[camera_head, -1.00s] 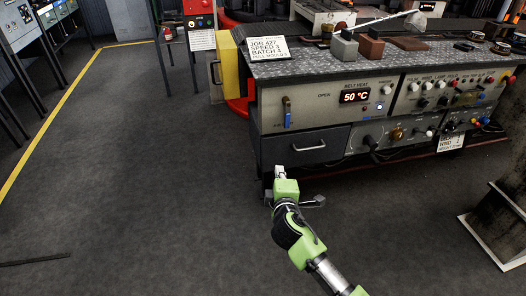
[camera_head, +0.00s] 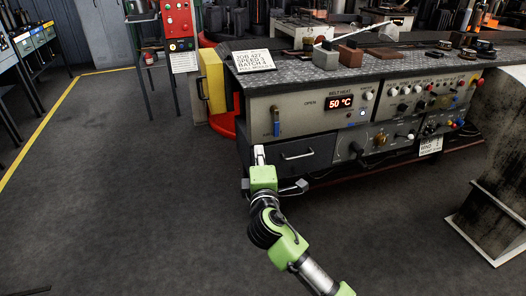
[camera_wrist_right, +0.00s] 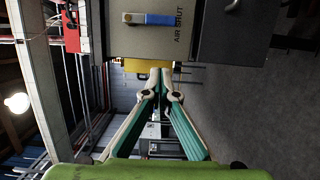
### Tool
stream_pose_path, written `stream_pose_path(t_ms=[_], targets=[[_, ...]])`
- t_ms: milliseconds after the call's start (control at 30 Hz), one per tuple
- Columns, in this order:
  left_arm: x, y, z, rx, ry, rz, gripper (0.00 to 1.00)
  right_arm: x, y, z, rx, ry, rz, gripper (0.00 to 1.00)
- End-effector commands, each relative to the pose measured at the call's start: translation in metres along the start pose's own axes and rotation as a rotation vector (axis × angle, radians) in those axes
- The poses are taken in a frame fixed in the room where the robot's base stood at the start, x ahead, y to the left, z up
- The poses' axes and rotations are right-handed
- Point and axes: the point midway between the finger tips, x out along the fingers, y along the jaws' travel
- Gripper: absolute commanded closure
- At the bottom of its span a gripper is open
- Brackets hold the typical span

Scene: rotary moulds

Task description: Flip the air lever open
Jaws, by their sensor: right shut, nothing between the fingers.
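The air lever (camera_head: 276,122) is a small blue-handled lever at the left end of the console's front panel, hanging downward beside the word OPEN. In the right wrist view the blue lever (camera_wrist_right: 160,19) shows near the top, beside the label AIR SHUT (camera_wrist_right: 179,25). My right gripper (camera_head: 259,154) is in front of the console, below and slightly left of the lever in the head view, and apart from it in the wrist view. Its fingers (camera_wrist_right: 161,74) meet at the tips with nothing between them. My left gripper is not in view.
A dark drawer (camera_head: 312,143) with a metal handle lies under the panel. A yellow box (camera_head: 214,88) stands at the console's left end. Moulds and tools lie on the worktop (camera_head: 285,69). A dark column (camera_head: 500,185) stands at right. The floor at left is clear.

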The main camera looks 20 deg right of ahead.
Motion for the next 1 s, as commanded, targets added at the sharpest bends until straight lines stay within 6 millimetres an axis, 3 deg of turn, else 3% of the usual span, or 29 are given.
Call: stream_pose_path(t_ms=[367,600,1000], targets=[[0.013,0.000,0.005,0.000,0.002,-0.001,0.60,0.080,-0.001,0.001,0.000,-0.001,0.002,1.00],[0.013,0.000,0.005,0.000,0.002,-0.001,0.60,0.086,-0.001,0.032,-0.001,-0.001,0.000,1.00],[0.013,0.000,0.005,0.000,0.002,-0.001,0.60,0.088,-0.001,0.039,0.001,0.000,-0.001,1.00]])
